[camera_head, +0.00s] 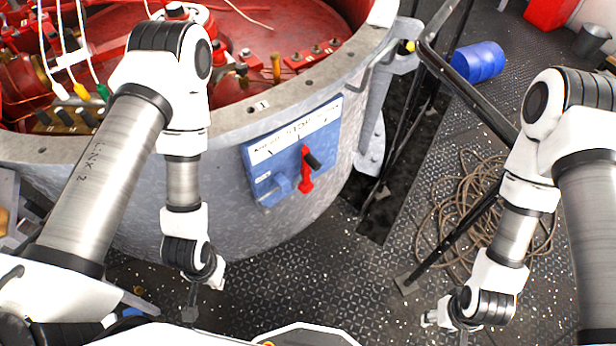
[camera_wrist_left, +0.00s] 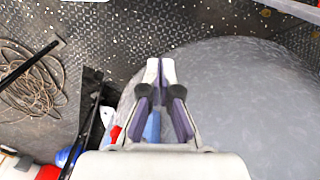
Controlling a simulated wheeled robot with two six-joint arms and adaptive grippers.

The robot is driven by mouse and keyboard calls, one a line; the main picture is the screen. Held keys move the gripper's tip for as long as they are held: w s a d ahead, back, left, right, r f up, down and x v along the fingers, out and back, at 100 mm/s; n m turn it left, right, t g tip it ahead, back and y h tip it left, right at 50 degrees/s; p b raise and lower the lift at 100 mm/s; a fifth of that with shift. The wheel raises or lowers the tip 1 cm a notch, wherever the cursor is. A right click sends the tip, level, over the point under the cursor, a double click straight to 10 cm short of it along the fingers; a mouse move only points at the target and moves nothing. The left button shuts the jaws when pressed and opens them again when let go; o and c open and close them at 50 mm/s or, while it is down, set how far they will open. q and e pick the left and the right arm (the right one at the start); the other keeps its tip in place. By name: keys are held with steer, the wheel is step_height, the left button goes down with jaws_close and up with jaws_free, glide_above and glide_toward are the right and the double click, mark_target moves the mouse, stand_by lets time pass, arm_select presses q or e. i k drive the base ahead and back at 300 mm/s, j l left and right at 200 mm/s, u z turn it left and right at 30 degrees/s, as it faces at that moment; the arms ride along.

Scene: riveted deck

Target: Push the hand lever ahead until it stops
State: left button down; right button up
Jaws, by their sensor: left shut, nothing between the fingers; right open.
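My right gripper (camera_head: 436,318) is open and low at the right, well away from the lever.
The grey housing (camera_head: 235,150) has a wide rim and red parts inside. A black railing (camera_head: 480,105) runs at the right, beside a coiled rope (camera_head: 450,205) and a blue drum (camera_head: 478,62). Dark riveted floor (camera_head: 320,280) lies clear in front of the panel.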

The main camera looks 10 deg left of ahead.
mark_target(306, 186)
steer(key=i+l+u, duration=0.15)
steer(key=l+u, duration=0.2)
steer(key=l, duration=0.95)
steer(key=l+u, duration=0.35)
steer(key=l, duration=1)
